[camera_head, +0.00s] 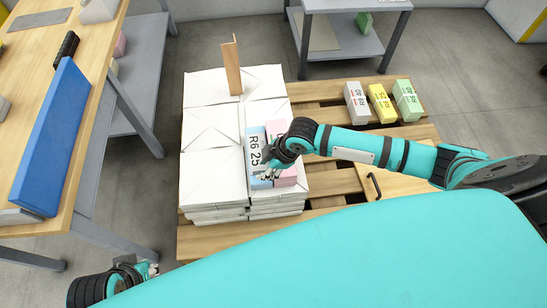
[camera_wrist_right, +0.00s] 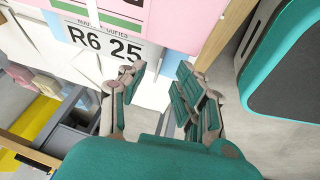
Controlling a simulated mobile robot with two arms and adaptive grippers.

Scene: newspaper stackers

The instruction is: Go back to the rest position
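My right arm reaches left over the pallet (camera_head: 330,185). My right gripper (camera_head: 266,173) is by the light blue bundle labelled R6 25 (camera_head: 254,148), on top of the white stacks. In the right wrist view my right gripper (camera_wrist_right: 160,72) has its fingers apart with nothing between them. The R6 25 label (camera_wrist_right: 105,42) and a pink bundle (camera_wrist_right: 185,18) lie just beyond the fingertips. A pink bundle (camera_head: 287,177) also shows beside the gripper in the head view. My left gripper (camera_head: 148,268) is low at the bottom left, small and partly hidden, away from the stacks.
White wrapped stacks (camera_head: 208,180) fill the pallet's left side, with an upright wooden piece (camera_head: 232,68) on top. Grey, yellow (camera_head: 381,103) and green bundles stand at the pallet's back right. A wooden table (camera_head: 95,70) with a blue panel (camera_head: 50,140) is left.

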